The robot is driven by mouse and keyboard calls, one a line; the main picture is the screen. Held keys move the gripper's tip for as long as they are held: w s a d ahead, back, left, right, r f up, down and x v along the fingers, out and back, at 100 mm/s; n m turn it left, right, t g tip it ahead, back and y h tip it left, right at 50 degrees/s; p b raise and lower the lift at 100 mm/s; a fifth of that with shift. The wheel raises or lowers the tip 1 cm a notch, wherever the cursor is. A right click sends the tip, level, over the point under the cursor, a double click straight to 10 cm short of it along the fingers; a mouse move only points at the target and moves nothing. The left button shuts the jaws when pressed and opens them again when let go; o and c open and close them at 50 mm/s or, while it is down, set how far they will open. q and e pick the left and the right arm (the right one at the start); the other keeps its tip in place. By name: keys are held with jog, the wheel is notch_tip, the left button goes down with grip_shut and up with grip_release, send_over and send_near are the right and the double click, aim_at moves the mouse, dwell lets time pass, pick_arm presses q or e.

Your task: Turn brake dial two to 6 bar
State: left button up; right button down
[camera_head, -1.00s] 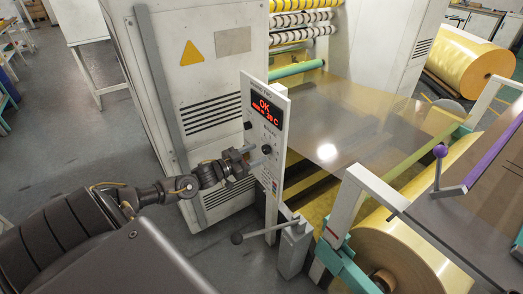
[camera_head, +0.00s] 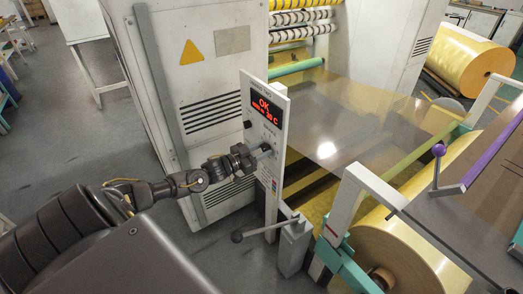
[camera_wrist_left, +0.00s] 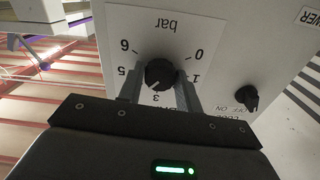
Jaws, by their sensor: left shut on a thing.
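The control panel (camera_head: 283,112) stands upright on the machine's front, with a red-lit display (camera_head: 267,109) reading OK. In the left wrist view, a round black dial knob (camera_wrist_left: 160,74) sits on a white face marked "bar", with 0, 1, 3, 5 and 6 legible, upside down. My left gripper (camera_head: 264,151) is at the panel below the display. In the wrist view its fingers (camera_wrist_left: 160,88) lie on both sides of the knob, shut on it. They hide some numbers. I cannot make out the knob's pointer or the dial's number. My right gripper is not in view.
A smaller black switch (camera_wrist_left: 249,97) marked ON and OFF sits beside the dial. The film web (camera_head: 350,105) and yellow roll (camera_head: 400,250) lie to the right. Open floor is at left.

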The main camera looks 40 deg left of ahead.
pick_arm(q)
jog(key=shift+m, duration=0.4)
jog(key=m, duration=0.2)
jog(key=shift+m, duration=0.4)
jog(key=m+b, duration=0.1)
jog(key=m, duration=0.3)
jog(key=shift+m, duration=0.3)
jog(key=m+b, duration=0.1)
jog(key=m, duration=0.2)
jog(key=shift+m+b, duration=1)
jog(key=shift+m, duration=1.3)
